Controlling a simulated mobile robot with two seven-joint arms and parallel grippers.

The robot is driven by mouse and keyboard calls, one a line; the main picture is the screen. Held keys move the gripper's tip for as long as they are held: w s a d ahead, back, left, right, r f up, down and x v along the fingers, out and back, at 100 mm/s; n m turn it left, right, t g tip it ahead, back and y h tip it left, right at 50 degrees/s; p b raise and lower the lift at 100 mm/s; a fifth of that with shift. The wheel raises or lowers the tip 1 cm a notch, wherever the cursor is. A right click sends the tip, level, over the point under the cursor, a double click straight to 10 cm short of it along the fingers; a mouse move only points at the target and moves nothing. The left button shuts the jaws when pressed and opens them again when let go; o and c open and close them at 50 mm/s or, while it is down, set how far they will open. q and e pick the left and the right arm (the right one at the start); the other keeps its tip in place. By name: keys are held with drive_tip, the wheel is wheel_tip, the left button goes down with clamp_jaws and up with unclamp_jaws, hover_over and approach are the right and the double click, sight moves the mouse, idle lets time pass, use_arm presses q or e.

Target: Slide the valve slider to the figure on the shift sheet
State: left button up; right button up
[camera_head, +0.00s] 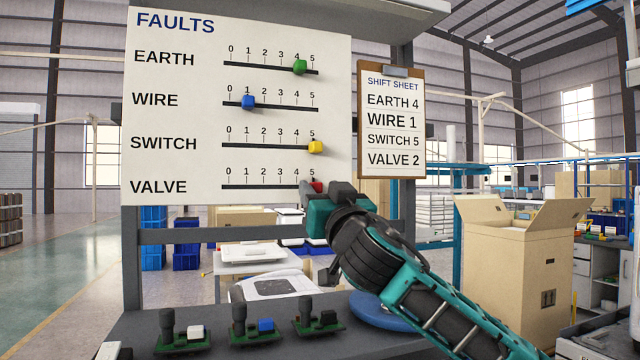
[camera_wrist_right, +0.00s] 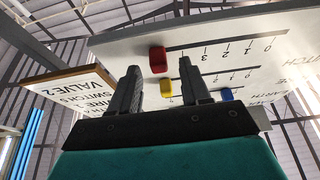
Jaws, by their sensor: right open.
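The red valve slider (camera_head: 317,187) sits at the 5 end of the VALVE track (camera_head: 262,187), on the white FAULTS board (camera_head: 170,90). The shift sheet (camera_head: 391,120) on a brown clipboard reads EARTH 4, WIRE 1, SWITCH 5, VALVE 2. My right gripper (camera_head: 322,193) is at the board's lower right, partly covering the red slider. In the right wrist view the gripper (camera_wrist_right: 160,66) is open, and the red slider (camera_wrist_right: 157,59) shows between its fingertips; I cannot tell whether they touch it. My left gripper is not in view.
The green slider (camera_head: 300,67) is at 4, the blue slider (camera_head: 248,102) at 1, the yellow slider (camera_head: 315,147) at 5. Small circuit boards (camera_head: 252,330) stand on the grey bench (camera_head: 140,325) below. An open cardboard box (camera_head: 510,260) is at right.

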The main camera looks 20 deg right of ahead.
drive_tip(key=shift+w+r, duration=0.25)
drive_tip(key=shift+w, duration=0.35)
drive_tip(key=shift+c, duration=0.2)
clamp_jaws()
